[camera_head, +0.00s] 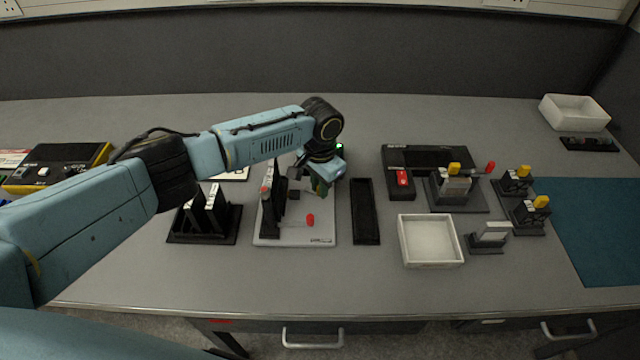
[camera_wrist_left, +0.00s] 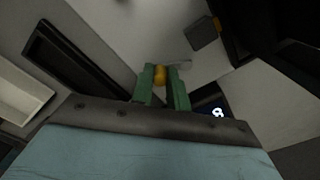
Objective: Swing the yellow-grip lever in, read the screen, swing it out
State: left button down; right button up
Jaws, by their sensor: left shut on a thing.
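My left gripper (camera_head: 319,188) reaches down over the back right part of a light grey base plate (camera_head: 300,238). In the left wrist view its green fingers (camera_wrist_left: 161,78) are shut on the yellow grip (camera_wrist_left: 160,74) of the lever. In the head view the gripper hides that grip. A small dark screen (camera_wrist_left: 214,108) beside the fingers shows one pale digit, perhaps 8 or 9; I cannot read it surely. A red knob (camera_head: 310,219) on a clear rod lies near the plate's middle. My right gripper is not in view.
A dark rack (camera_head: 231,236) stands left of the plate and an empty black tray (camera_head: 365,211) right of it. A white tray (camera_head: 431,262) and black fixtures with yellow tops (camera_head: 541,202) stand further right. The front strip of table is clear.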

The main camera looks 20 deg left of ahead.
pick_arm(q)
jog(key=shift+s+r+m+p, duration=0.2)
jog(key=shift+m+p, duration=0.4)
jog(key=shift+p, duration=0.2)
jog(key=shift+s+a+f+m+p, duration=0.15)
jog(key=shift+m+p, duration=0.3)
jog(key=shift+m, duration=0.45)
jog(key=c, duration=1.4)
grip_release()
jog(key=shift+o, duration=0.2)
notch_tip(320, 180, up, 13)
jog(key=p, duration=0.1)
jog(key=shift+r+p, duration=0.2)
jog(key=shift+p, duration=0.2)
jog(key=shift+s, duration=0.1)
